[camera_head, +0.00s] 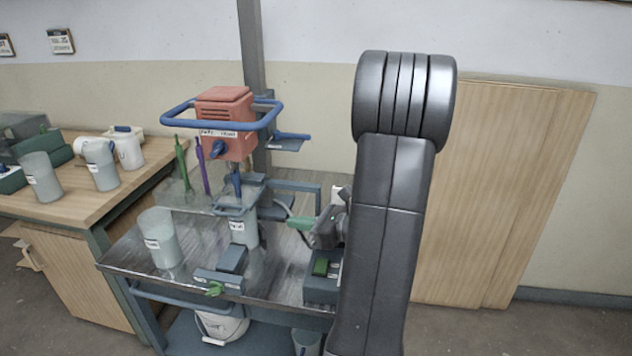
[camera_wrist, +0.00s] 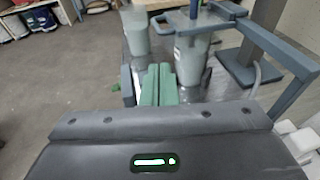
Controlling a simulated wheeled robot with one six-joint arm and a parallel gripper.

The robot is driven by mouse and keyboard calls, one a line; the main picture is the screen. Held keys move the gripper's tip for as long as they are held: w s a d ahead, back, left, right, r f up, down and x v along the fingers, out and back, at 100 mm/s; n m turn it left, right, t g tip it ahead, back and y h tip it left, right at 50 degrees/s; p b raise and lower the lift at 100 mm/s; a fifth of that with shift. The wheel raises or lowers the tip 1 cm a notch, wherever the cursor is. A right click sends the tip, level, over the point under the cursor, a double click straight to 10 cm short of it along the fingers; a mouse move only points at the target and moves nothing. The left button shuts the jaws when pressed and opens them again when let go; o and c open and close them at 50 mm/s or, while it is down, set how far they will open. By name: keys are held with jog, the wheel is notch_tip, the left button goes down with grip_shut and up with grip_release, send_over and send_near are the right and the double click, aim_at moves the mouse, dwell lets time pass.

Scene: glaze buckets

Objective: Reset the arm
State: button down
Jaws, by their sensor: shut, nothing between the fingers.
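My arm rises in the right middle of the head view and hides part of the bench behind it. My gripper (camera_head: 291,222) shows left of the arm, its green fingers pointing left above the metal cart. The wrist view shows the two green fingers (camera_wrist: 158,70) side by side, closed together, with nothing held. A labelled grey bucket (camera_head: 244,232) stands under the orange mixer (camera_head: 225,122), left of the fingers. It also shows in the wrist view (camera_wrist: 190,60), beyond the fingertips and to their right.
The metal cart (camera_head: 128,254) holds another grey bucket (camera_head: 160,238), a grey clamp-like block with a green knob (camera_head: 214,289) and a dark box with a green switch (camera_head: 320,267). Several buckets stand on the wooden table (camera_head: 75,213) at left. Wooden panels (camera_head: 510,190) lean against the wall at right.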

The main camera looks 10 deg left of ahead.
aim_at(241, 216)
jog(key=x, duration=1.3)
jog(key=shift+a+b, duration=0.3)
jog(key=shift+b, duration=0.05)
jog(key=shift+s+d, duration=0.1)
